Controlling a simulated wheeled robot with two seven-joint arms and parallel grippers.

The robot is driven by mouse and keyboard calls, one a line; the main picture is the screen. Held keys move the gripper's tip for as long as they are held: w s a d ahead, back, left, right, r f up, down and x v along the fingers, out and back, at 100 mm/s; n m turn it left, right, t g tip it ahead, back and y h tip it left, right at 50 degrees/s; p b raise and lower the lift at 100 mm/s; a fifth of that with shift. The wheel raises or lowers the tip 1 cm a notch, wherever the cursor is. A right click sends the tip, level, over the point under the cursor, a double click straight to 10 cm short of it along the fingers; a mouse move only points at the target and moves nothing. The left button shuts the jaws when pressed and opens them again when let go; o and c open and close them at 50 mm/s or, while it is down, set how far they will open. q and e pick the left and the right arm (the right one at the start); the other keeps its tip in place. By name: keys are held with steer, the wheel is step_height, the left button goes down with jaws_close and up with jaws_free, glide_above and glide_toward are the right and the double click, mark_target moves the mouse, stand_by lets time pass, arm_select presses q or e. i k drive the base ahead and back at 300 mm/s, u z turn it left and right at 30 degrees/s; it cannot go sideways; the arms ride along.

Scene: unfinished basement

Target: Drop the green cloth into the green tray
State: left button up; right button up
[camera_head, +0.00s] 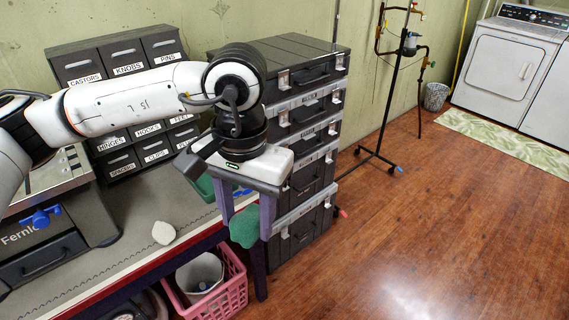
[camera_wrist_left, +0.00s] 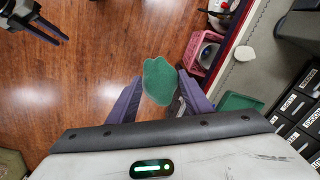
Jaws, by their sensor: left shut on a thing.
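The green cloth (camera_head: 244,227) hangs from the fingertips of my left gripper (camera_head: 246,212), which is shut on it. In the wrist view the cloth (camera_wrist_left: 159,82) shows between the two purple fingers of the left gripper (camera_wrist_left: 160,95), over the wooden floor beside the table edge. The green tray (camera_head: 205,188) lies on the table behind my left gripper, mostly hidden by it. In the wrist view the tray (camera_wrist_left: 240,102) is to the right of the cloth, apart from it. My right gripper (camera_wrist_left: 42,22) shows at the top left of the wrist view, open and empty.
A pale stone-like piece (camera_head: 163,232) lies on the grey table (camera_head: 135,255). Labelled drawers (camera_head: 128,62) and stacked dark cases (camera_head: 305,120) stand behind. A pink basket (camera_head: 232,290) sits below the table edge.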

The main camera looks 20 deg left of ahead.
mark_target(204, 186)
steer(key=z, duration=0.15)
steer(key=i, duration=0.95)
steer(key=u, duration=0.75)
steer(key=i, duration=0.5)
steer(key=u, duration=0.45)
